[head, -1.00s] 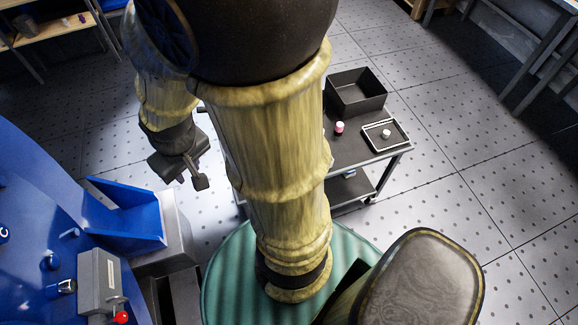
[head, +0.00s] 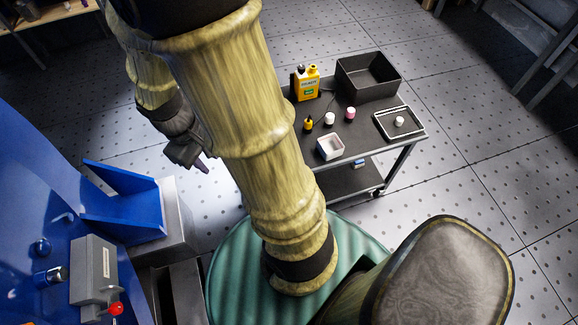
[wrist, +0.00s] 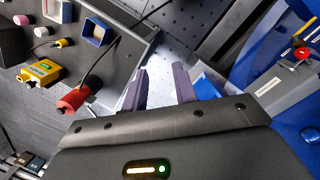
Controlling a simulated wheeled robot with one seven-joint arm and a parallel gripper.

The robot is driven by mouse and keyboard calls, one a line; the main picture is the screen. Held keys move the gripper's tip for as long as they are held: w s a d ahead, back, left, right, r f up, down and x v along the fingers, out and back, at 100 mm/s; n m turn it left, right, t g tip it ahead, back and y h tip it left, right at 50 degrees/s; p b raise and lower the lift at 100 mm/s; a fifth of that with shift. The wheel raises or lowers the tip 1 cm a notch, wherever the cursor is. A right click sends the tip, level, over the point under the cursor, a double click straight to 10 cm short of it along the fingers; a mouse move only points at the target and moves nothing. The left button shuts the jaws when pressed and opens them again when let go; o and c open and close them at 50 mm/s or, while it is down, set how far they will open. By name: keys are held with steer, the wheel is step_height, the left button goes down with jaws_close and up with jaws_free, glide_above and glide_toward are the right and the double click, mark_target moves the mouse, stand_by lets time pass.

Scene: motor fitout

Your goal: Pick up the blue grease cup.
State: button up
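I cannot single out a blue grease cup for certain. A small blue thing (head: 360,163) shows at the cart's lower shelf in the head view, too small to make out. Small blue round fittings (head: 41,247) are on the blue machine at left; one has a metal ring (head: 55,274). My gripper (head: 202,164) is partly hidden behind my arm in the head view. In the wrist view my gripper (wrist: 161,88) has its two dark fingers apart with nothing between them, above the gap between cart and machine.
A blue chute (head: 122,203) juts from the machine.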

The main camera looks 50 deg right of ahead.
steer(key=w+d+f+n+g+h+b, duration=0.2)
steer(key=d+f+h+b, duration=0.1)
steer(key=f+b, duration=0.3)
steer(key=w+d+f+n+g+h+b, duration=0.2)
steer(key=f+b, duration=0.4)
steer(key=f, duration=0.4)
steer(key=w+d+f+n+g+h+b, duration=0.2)
steer(key=d+f+n+h+b, duration=0.2)
steer(key=f, duration=0.4)
steer(key=shift+w+d+g+h+b, duration=0.3)
steer(key=shift+d+h+b, duration=0.2)
steer(key=shift+d+b, duration=0.55)
steer(key=shift+d+f, duration=0.1)
steer(key=b+x, duration=0.2)
steer(key=x, duration=1)
steer(key=shift+d+f, duration=0.1)
steer(key=b+x, duration=0.2)
steer(key=x, duration=0.3)
steer(key=shift+w+d, duration=0.1)
steer(key=shift+d, duration=0.1)
